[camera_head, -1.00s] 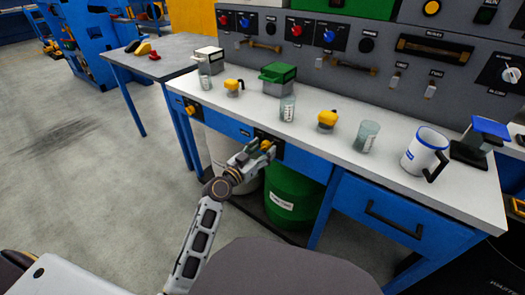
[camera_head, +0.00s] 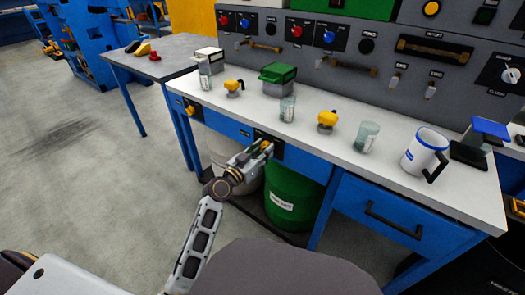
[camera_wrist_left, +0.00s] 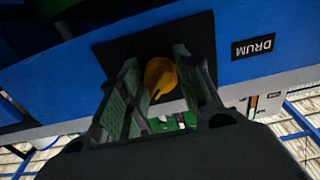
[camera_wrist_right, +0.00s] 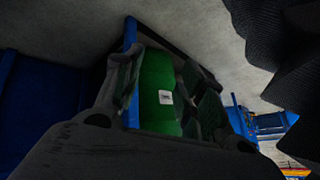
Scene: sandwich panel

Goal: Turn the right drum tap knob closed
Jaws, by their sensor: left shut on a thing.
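The right drum tap knob (camera_wrist_left: 160,76) is yellow and sits on a black square plate (camera_wrist_left: 121,46) on the blue front of the bench. In the left wrist view it lies between the fingers of my left gripper (camera_wrist_left: 164,85). My left gripper (camera_head: 265,147) is shut on this knob and mostly hides it in the head view. A "DRUM" label (camera_wrist_left: 261,48) is beside the plate. My right gripper (camera_wrist_right: 165,90) is open and empty in its wrist view, with the green drum (camera_wrist_right: 158,95) behind its fingers.
Another yellow knob (camera_head: 190,110) is further left on the bench front. The green drum (camera_head: 288,200) and a pale drum (camera_head: 222,155) stand below. The white worktop (camera_head: 245,105) holds beakers, yellow-topped vessels and a mug (camera_head: 424,150).

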